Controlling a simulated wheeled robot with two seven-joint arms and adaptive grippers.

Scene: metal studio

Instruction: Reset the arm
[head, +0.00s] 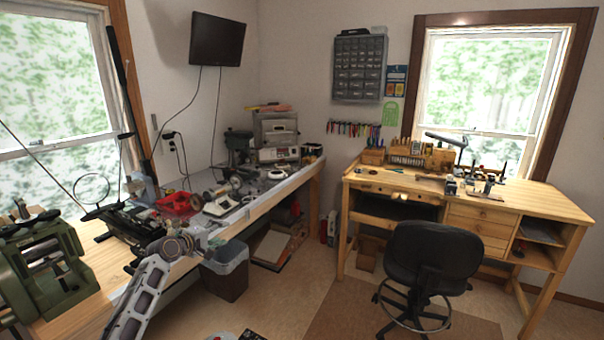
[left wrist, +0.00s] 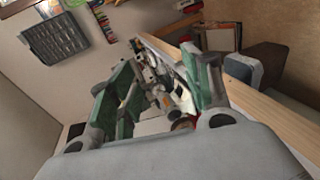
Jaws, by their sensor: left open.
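My left arm comes in from the bottom left of the head view, and its gripper (head: 204,233) is over the front edge of the long workbench (head: 262,203). The fingertips are small and hard to make out there. In the left wrist view the left gripper (left wrist: 163,85) shows two fingers with green inner pads, spread wide apart. Nothing is held between them; bench items show beyond the gap. My right arm and gripper are not in view.
A grey bin (head: 225,270) stands on the floor under the bench edge. A red tray (head: 179,203) and tools crowd the bench, with a green rolling mill (head: 45,265) at left. A black chair (head: 430,257) stands before a wooden desk (head: 490,213). The middle floor is mostly clear.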

